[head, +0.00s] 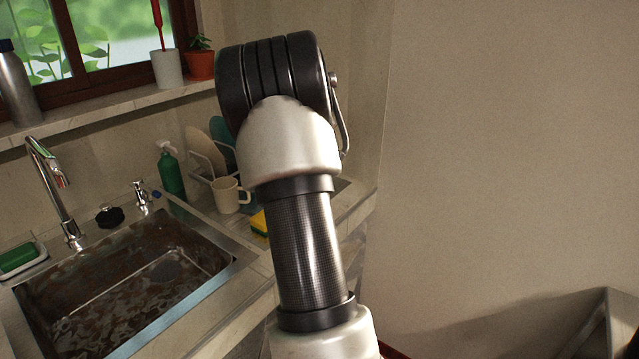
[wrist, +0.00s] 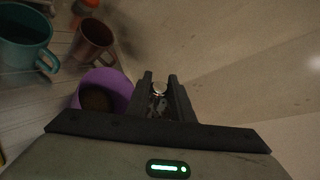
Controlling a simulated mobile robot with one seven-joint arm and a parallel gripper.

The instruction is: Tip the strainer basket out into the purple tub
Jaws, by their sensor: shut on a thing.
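In the wrist view my gripper (wrist: 160,82) is shut on a small shiny metal piece, the strainer basket (wrist: 159,90). Only a little of the basket shows between the two dark fingers, so its tilt and contents cannot be told. The purple tub (wrist: 119,82) is just left of the fingers, partly cut off by my gripper's body; its inside looks dark brown. The height between basket and tub cannot be told. In the head view my arm covers the middle, and the gripper, basket and tub do not show.
A teal mug (wrist: 24,42) and a brown mug (wrist: 92,42) stand beyond the tub. In the head view the sink (head: 150,285) with its faucet (head: 60,190) is at left. A green bottle (head: 171,174) and a cream mug (head: 228,197) stand behind it.

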